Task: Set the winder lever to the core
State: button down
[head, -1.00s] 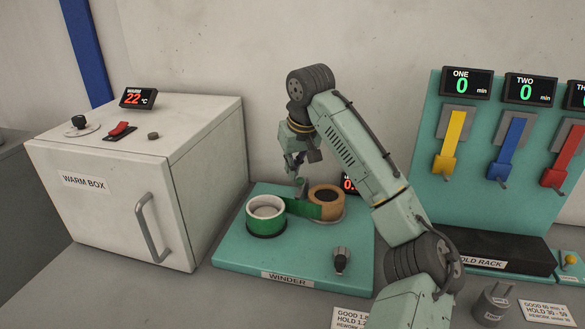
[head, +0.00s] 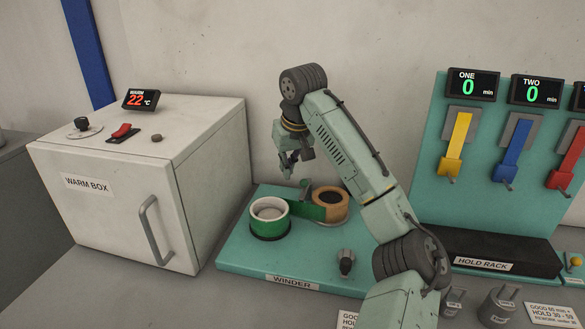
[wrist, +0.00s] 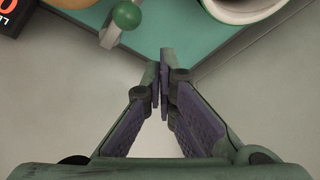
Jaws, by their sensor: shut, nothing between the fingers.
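The winder (head: 240,245) is a teal board with a green tape reel (head: 268,228) at left and a brown core (head: 331,198) at right, with green tape between them. The winder lever (head: 303,190) is grey and stands behind the tape, left of the core. In the wrist view its green ball knob (wrist: 126,14) shows at the top, apart from my fingers. My gripper (head: 287,172) is shut and empty, behind and left of the lever. In the wrist view my gripper (wrist: 162,85) is beyond the board's edge, over a pale surface.
The warm box (head: 105,195) stands close at left. A grey-black knob (head: 346,262) sits at the winder's front right. The hold rack (head: 500,250) with coloured levers stands at right. A display (wrist: 8,18) shows partly in the wrist view.

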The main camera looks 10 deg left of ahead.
notch_tip(320, 180, up, 9)
jog(key=d+b, duration=0.1)
jog(key=shift+s+d+r+b, duration=0.15)
jog(key=shift+s+d+b, duration=0.25)
jog(key=shift+s, duration=0.05)
